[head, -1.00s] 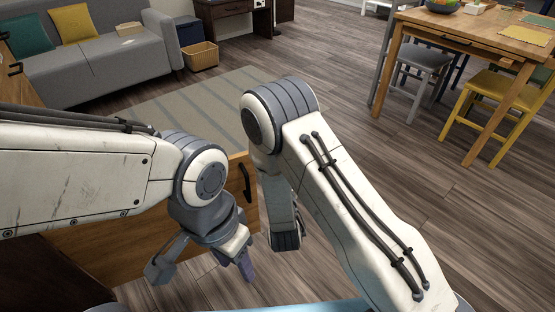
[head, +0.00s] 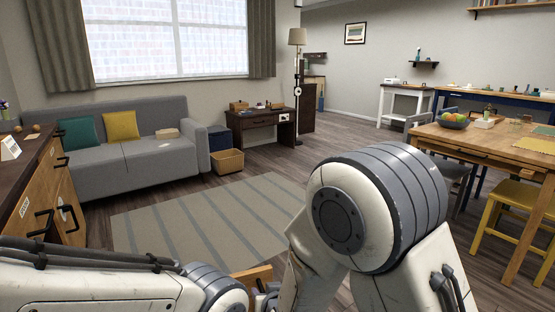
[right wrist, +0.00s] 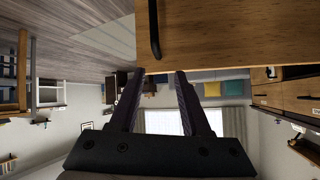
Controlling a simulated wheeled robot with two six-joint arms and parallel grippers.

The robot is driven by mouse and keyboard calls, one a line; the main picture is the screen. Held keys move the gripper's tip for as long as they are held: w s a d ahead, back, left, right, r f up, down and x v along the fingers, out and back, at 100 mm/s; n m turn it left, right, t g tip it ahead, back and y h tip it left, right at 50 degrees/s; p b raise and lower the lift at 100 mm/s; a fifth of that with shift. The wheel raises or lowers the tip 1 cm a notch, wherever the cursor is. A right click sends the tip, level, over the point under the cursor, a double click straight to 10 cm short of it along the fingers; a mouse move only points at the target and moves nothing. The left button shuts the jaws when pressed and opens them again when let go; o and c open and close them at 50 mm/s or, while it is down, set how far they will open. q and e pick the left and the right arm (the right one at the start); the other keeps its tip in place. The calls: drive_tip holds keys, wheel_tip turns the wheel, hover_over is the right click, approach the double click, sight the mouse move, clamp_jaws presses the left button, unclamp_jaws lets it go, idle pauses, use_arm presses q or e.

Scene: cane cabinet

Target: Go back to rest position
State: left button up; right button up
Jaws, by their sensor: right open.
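My right gripper (right wrist: 160,76) shows in the right wrist view with its two dark fingers apart and nothing between them. A wooden front (right wrist: 225,35) with a black handle (right wrist: 154,30) is just beyond the fingertips, at the top of that view; the fingers look clear of the handle. In the head view my right arm is bent, its large grey-and-white joint in the middle foreground, and its gripper is mostly hidden behind it. My left arm comes in at the lower left; its gripper is below the picture.
The wooden cabinet (head: 45,195) with black handles stands at the left. A small piece of wood (head: 254,273) shows between my arms. A striped rug (head: 200,222) lies ahead, before the grey sofa (head: 135,150). The dining table (head: 480,146) and yellow stool (head: 512,205) are at the right.

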drive_tip(key=s+r+n+g, duration=0.35)
drive_tip(key=s+g, duration=0.35)
drive_tip(key=s, duration=0.7)
drive_tip(key=s+d+r+n+g+h, duration=0.1)
drive_tip(key=s+d+r+g, duration=0.1)
drive_tip(key=s+d, duration=0.35)
drive_tip(key=s+d+r+n+g+h, duration=0.1)
drive_tip(key=s+d+r+n+g, duration=0.15)
drive_tip(key=s, duration=0.55)
wheel_tip(320, 180, up, 31)
drive_tip(key=m+p, duration=0.1)
drive_tip(key=p, duration=3)
drive_tip(key=shift+w+a+t, duration=0.15)
drive_tip(key=shift+a+t, duration=0.05)
drive_tip(key=shift+t, duration=0.25)
drive_tip(key=shift+r, duration=0.1)
drive_tip(key=shift+a, duration=0.1)
